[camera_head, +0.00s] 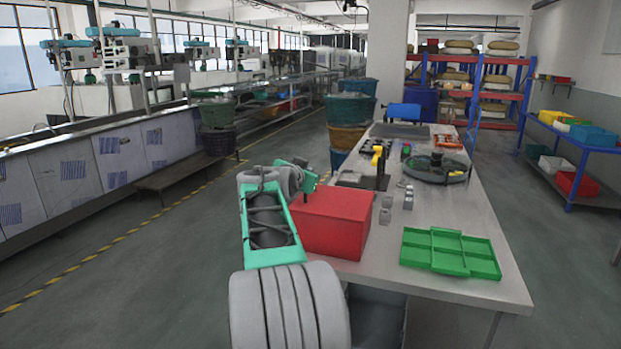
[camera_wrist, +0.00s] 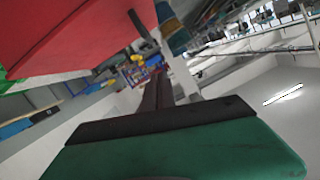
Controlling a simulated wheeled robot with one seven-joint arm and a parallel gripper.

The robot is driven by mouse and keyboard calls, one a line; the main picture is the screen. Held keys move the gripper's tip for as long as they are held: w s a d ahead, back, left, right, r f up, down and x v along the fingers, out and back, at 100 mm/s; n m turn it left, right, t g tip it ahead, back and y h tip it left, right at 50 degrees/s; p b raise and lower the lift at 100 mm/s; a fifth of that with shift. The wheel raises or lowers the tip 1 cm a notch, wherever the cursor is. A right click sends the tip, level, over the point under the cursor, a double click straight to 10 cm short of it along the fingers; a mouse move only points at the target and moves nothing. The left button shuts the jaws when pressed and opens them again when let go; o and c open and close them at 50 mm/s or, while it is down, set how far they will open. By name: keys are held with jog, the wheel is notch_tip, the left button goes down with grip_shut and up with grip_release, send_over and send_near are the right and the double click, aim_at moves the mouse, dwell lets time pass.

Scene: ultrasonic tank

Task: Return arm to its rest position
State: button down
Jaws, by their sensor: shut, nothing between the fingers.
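My arm reaches up from the bottom of the head view and bends beside the red box (camera_head: 330,220), at the left edge of the table. The gripper's fingers cannot be made out in the head view. In the wrist view my gripper (camera_wrist: 156,82) is shut, its dark fingers together with nothing visible between them. The red box fills the upper left of the wrist view (camera_wrist: 70,35), apart from the fingers as far as I can tell.
The grey table (camera_head: 460,286) holds a green divided tray (camera_head: 450,253), small grey blocks (camera_head: 386,207), a round dark tank (camera_head: 434,168) and a yellow-and-black device (camera_head: 377,158). Stacked bins (camera_head: 347,138) stand beyond its far left side.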

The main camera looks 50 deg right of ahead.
jog(key=a+f+n+t+y+p, duration=0.1)
jog(key=a+f+n+y+p, duration=0.3)
jog(key=a, duration=1.3)
jog(key=a+f+n+y+p, duration=0.1)
jog(key=a+f+n+y, duration=0.4)
jog(key=a, duration=1.2)
jog(key=s+a+f+n+g+y+p, duration=0.1)
jog(key=s+a+f+n+g+y, duration=0.1)
jog(key=s+a+f+n, duration=0.2)
jog(key=s+a+f+n+g+y+p, duration=0.2)
jog(key=s+a+f+n, duration=0.2)
jog(key=s+a, duration=0.7)
jog(key=a+f, duration=0.1)
jog(key=a, duration=0.3)
jog(key=shift+s+a+f+y, duration=0.15)
jog(key=shift+a+f+y, duration=0.1)
jog(key=shift+y, duration=0.15)
